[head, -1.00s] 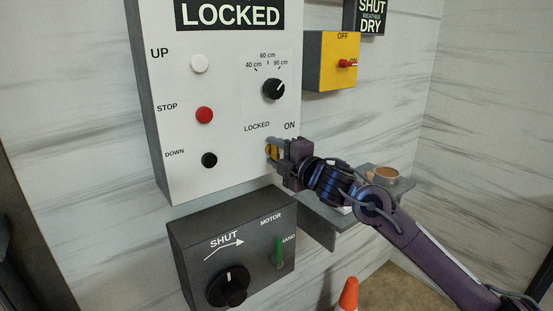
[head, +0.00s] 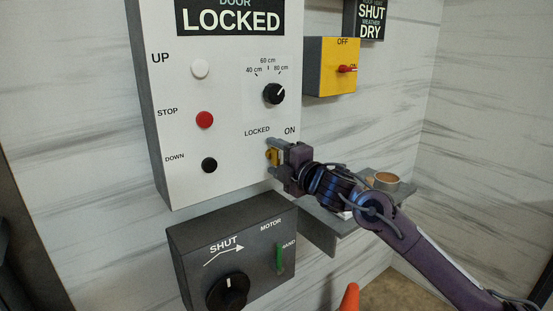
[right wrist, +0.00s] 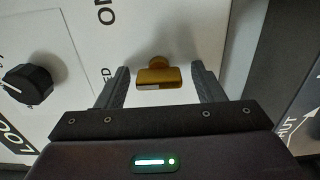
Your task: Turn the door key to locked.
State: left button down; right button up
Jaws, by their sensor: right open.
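The brass-yellow door key (head: 272,156) sits in the white control panel (head: 225,150), below the LOCKED and ON labels. My right gripper (head: 276,158) is at the key, coming in from the right. In the right wrist view, the key's flat bow (right wrist: 158,78) stands between the two fingers, with a gap on each side. The right gripper is open and holds nothing. The sign (head: 230,18) at the top of the panel reads DOOR LOCKED. My left gripper is not in view.
A dark box with a black knob (head: 228,291) and green lever (head: 280,259) is below the panel. A yellow switch box (head: 332,65) is at the upper right. A grey shelf (head: 330,228) holding a cup (head: 382,181) is behind my right arm. An orange cone (head: 349,298) stands below.

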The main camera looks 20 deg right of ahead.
jog(key=shift+s+d+f, duration=0.1)
jog(key=shift+s+d, duration=0.05)
jog(key=shift+s, duration=0.1)
jog(key=b+v, duration=0.2)
jog(key=v, duration=0.5)
jog(key=shift+s, duration=0.1)
